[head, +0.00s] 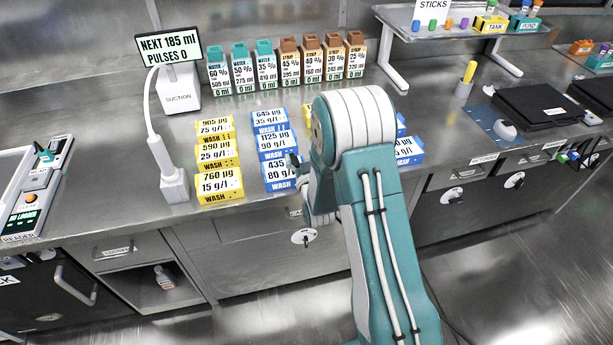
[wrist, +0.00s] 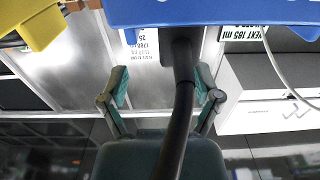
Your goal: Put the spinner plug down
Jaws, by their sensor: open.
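My gripper (wrist: 160,88) is open in the wrist view, its two green-grey fingers spread apart. A dark stem with a black cable-like length (wrist: 180,110) runs between and in front of the fingers. It may be the spinner plug, but I cannot tell for sure, nor whether a finger touches it. In the head view my arm covers most of the gripper; part of it shows beside the blue wash boxes (head: 273,143) near the bench's front edge. No other thing that I can name as the spinner plug shows.
Yellow wash boxes (head: 217,156) stand left of the blue ones. Several bottles (head: 265,65) line the back. The suction unit (head: 178,90) with its sign stands at the left. A blue thing (wrist: 215,12) is very close in the wrist view. Bare bench (head: 445,125) shows right of my arm.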

